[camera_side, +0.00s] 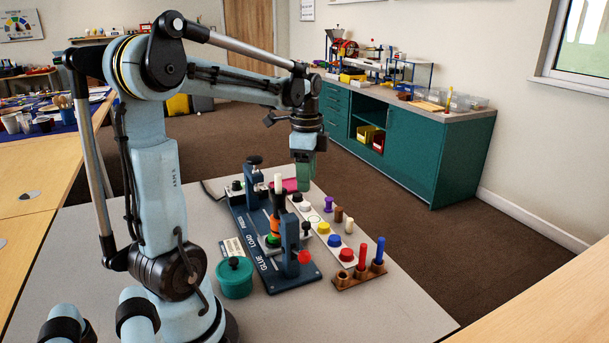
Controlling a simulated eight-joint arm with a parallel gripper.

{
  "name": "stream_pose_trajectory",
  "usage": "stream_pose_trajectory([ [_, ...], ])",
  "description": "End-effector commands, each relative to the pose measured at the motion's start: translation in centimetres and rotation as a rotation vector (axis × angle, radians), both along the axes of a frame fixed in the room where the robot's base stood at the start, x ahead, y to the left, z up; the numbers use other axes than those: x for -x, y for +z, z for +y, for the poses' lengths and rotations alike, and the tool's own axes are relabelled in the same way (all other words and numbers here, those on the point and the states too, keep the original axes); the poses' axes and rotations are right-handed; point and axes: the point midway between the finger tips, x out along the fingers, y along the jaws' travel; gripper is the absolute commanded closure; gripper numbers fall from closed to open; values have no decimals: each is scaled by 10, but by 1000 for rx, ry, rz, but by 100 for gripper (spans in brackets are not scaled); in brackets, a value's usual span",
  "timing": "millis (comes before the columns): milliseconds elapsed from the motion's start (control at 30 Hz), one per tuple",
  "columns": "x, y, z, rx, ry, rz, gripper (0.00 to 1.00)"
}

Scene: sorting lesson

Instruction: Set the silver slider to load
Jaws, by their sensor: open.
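A dark blue fixture (258,262) stands on the grey table, its near edge lettered PRESS, LOAD and GLUE from back to front. A small light-coloured carriage shows on it near the LOAD lettering, with a green ring (272,240) and an orange part (275,224) above. I cannot tell for certain that this is the silver slider; posts and parts partly hide it. My gripper (303,184) points down above the far right side of the fixture, near the pink piece. It is open, and I see nothing in it.
A pale strip with coloured round pieces (323,228) lies right of the fixture. A brown holder (345,281) with red and blue pegs stands at front right. A green lidded pot (235,281) stands at front left. The table's front right is clear.

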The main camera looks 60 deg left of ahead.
Motion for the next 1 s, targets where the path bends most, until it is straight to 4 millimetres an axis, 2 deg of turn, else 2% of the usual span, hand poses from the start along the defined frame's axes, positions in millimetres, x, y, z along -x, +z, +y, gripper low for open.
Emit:
stream_pose_trajectory([
  [167, 0, 0, 0, 0, 357, 0, 49],
  [1000, 0, 0, 0, 0, 2355, 0, 49],
])
